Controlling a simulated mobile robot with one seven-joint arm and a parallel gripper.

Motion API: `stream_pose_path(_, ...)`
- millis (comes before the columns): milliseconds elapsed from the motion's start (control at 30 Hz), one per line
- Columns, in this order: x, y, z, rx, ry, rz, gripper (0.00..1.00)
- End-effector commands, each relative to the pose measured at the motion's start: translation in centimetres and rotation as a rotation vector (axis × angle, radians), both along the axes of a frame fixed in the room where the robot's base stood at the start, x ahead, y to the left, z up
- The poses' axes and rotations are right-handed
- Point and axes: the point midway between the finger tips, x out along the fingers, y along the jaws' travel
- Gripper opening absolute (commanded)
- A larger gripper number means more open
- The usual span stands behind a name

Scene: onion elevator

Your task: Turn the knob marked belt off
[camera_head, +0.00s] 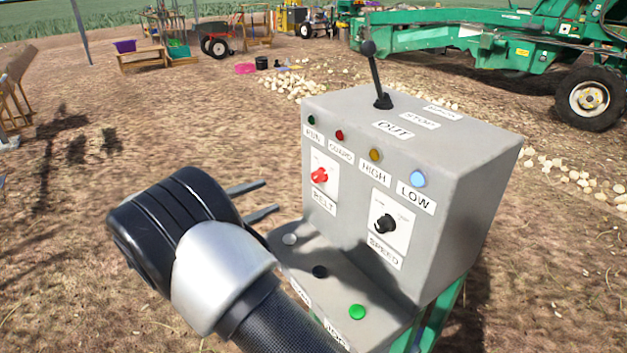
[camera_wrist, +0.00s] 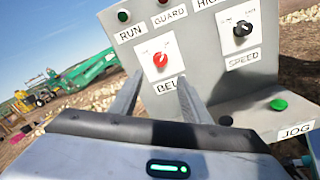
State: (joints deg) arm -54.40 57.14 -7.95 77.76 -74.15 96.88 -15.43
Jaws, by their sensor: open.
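The grey control box (camera_head: 455,180) stands on a green frame. The red belt knob (camera_head: 319,175) sits on a white plate on its front, above the label BELT (camera_head: 323,202). In the wrist view the red knob (camera_wrist: 160,59) is just beyond and above my fingertips. My gripper (camera_head: 266,199) is open and empty, with its two fingers pointing at the box front, to the left of and a little below the knob. In the wrist view its fingers (camera_wrist: 158,90) frame part of the BELT label. The small marks around the knob are too blurred to read.
A black speed knob (camera_head: 386,224) is right of the belt knob. Indicator lamps (camera_head: 375,155) line the top of the front. A lower ledge holds buttons, including a green one (camera_head: 357,312). A black lever (camera_head: 375,75) rises from the top. Open ground lies left.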

Motion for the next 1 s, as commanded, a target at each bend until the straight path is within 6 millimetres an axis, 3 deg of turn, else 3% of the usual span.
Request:
stream_pose_path(533, 6.5, -9.8, -0.1, 0.002, 0.001, -0.004, 0.43)
stream_pose_path(733, 7.8, -11.6, 0.0, 0.003, 0.002, -0.002, 0.43)
stream_pose_path(1000, 8.1, -12.2, 0.0, 0.003, 0.001, -0.002, 0.43)
